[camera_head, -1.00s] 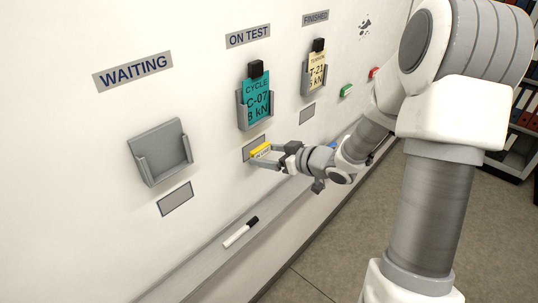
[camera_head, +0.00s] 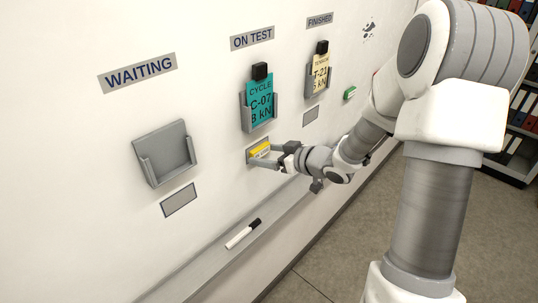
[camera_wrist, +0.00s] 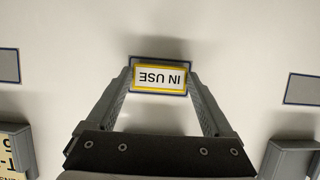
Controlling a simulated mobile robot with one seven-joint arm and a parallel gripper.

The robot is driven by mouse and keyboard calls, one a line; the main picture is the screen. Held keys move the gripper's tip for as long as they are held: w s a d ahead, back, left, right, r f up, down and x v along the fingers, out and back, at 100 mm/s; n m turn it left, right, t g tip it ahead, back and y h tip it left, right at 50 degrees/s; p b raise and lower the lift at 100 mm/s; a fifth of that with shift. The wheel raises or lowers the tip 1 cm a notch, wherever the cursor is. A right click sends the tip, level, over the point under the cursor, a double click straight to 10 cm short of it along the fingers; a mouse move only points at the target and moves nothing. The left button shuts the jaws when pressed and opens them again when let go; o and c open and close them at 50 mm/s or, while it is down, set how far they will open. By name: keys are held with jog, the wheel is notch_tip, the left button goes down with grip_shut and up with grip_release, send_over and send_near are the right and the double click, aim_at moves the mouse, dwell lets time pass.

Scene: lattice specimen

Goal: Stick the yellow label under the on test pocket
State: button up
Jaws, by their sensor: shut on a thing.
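The yellow label (camera_head: 261,150) is in front of the grey patch under the on test pocket (camera_head: 260,117). In the wrist view the label (camera_wrist: 160,78) has a yellow border and reads "IN USE" upside down, with a dark blue rim of the patch (camera_wrist: 160,58) showing around it. My gripper (camera_wrist: 160,82) is shut on the label, one finger at each side. In the head view my gripper (camera_head: 266,158) is close to the board. I cannot tell whether the label touches it. The pocket holds a teal card (camera_head: 259,99).
The empty waiting pocket (camera_head: 164,154) is at left with a bare grey patch (camera_head: 179,200) below. The finished pocket (camera_head: 318,86) holds a cream card, with another bare patch (camera_head: 311,115) under it. A marker (camera_head: 243,234) lies on the ledge (camera_head: 215,262) below.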

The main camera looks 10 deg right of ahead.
jog(key=shift+a, duration=0.1)
dwell(0.3)
jog(key=o, duration=1)
jog(key=shift+w, duration=0.15)
jog(key=p+v, duration=0.3)
jog(key=v, duration=0.2)
jog(key=p+v, duration=0.2)
jog(key=v, duration=1.5)
jog(key=shift+s, duration=0.3)
